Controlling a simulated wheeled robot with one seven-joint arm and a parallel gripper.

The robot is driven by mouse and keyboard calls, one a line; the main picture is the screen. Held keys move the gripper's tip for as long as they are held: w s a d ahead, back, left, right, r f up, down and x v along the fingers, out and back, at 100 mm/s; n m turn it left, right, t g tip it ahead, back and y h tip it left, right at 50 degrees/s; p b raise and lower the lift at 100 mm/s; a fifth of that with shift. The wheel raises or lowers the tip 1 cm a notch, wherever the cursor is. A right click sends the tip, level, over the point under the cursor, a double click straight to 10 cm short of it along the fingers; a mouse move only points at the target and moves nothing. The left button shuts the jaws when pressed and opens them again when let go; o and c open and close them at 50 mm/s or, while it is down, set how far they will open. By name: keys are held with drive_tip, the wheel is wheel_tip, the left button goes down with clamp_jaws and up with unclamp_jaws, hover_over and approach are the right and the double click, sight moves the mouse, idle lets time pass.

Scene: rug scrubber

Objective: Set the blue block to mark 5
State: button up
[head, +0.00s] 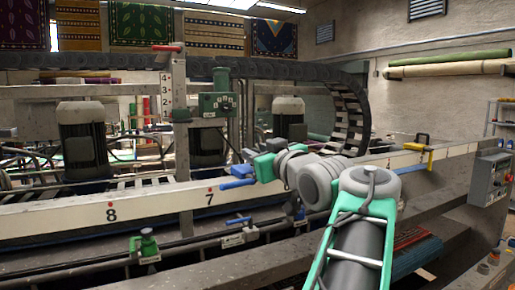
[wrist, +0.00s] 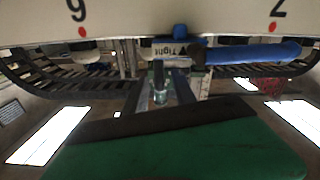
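The blue block (head: 241,170) sits on the pale numbered rail, just right of the 7 (head: 210,198), with a blue lever reaching left. In the wrist view a blue lever (wrist: 255,54) runs right from a small blue part by a label reading "Tight". My gripper (head: 266,158) has green fingers and is close to the block's right side; contact is unclear. One dark-edged green finger (wrist: 180,150) fills the bottom of the wrist view. The finger gap is not clear. Mark 5 is not readable in the head view; my arm covers part of the rail.
The rail (head: 60,222) also carries an 8 at left. A yellow-handled clamp (head: 420,150) stands on it at right. A green valve (head: 146,243) and another blue handle (head: 240,220) sit below the rail. Motors and a cable chain stand behind; a control box (head: 490,178) is at right.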

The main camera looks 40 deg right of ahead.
drive_tip(key=shift+w, duration=0.15)
clamp_jaws()
idle(1.4)
